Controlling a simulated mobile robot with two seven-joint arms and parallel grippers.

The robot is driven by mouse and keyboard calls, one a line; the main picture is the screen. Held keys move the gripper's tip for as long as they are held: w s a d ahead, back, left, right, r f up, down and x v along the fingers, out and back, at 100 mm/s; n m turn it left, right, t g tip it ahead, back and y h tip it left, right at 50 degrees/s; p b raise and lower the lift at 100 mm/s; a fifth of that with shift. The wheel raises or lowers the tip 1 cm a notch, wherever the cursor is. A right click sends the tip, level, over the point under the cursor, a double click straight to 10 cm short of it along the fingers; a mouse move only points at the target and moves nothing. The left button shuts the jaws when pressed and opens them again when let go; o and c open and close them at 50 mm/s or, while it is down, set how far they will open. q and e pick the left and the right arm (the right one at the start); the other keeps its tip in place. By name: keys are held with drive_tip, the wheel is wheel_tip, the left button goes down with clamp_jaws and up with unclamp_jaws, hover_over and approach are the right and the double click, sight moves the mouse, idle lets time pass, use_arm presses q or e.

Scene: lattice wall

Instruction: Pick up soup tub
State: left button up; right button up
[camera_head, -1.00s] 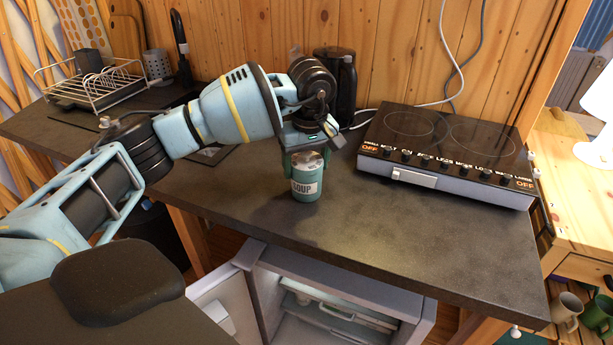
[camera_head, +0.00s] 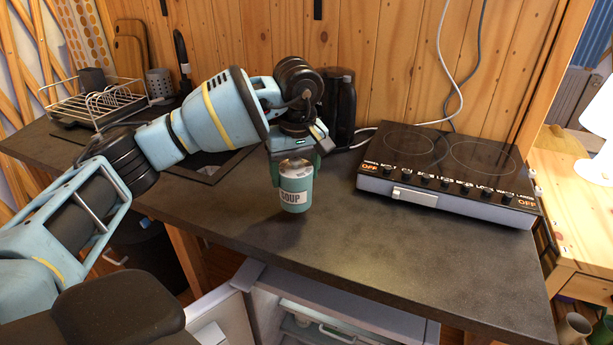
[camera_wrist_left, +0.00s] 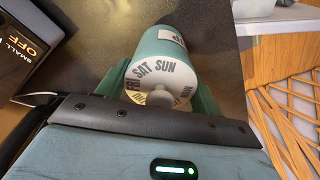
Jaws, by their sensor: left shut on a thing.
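The soup tub (camera_head: 294,197) is a small teal cylinder with a white "SOUP" label and a pale lid. It is upright at the dark counter (camera_head: 400,250), left of the hob; whether its base touches the counter is hard to tell. My left gripper (camera_head: 293,174) is shut on the tub from above, with teal fingers on both sides. In the left wrist view the tub (camera_wrist_left: 168,55) sits between the fingers, its lid printed with day names facing the palm. My right gripper is not in view.
A two-plate hob (camera_head: 445,165) stands to the right, and a dark kettle (camera_head: 340,105) stands behind the gripper. A dish rack (camera_head: 100,103) is at the far left by the sink. An open white fridge (camera_head: 330,318) is below the counter. The counter's front right is clear.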

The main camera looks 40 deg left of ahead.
use_arm(q)
drive_tip(key=s+a, duration=0.3)
drive_tip(key=s, duration=0.3)
drive_tip(key=s+a+r+b, duration=0.1)
drive_tip(key=s+a, duration=0.3)
drive_tip(key=s, duration=0.1)
drive_tip(key=shift+s+r, duration=0.2)
drive_tip(key=shift+s, duration=0.2)
drive_tip(key=shift+s, duration=0.1)
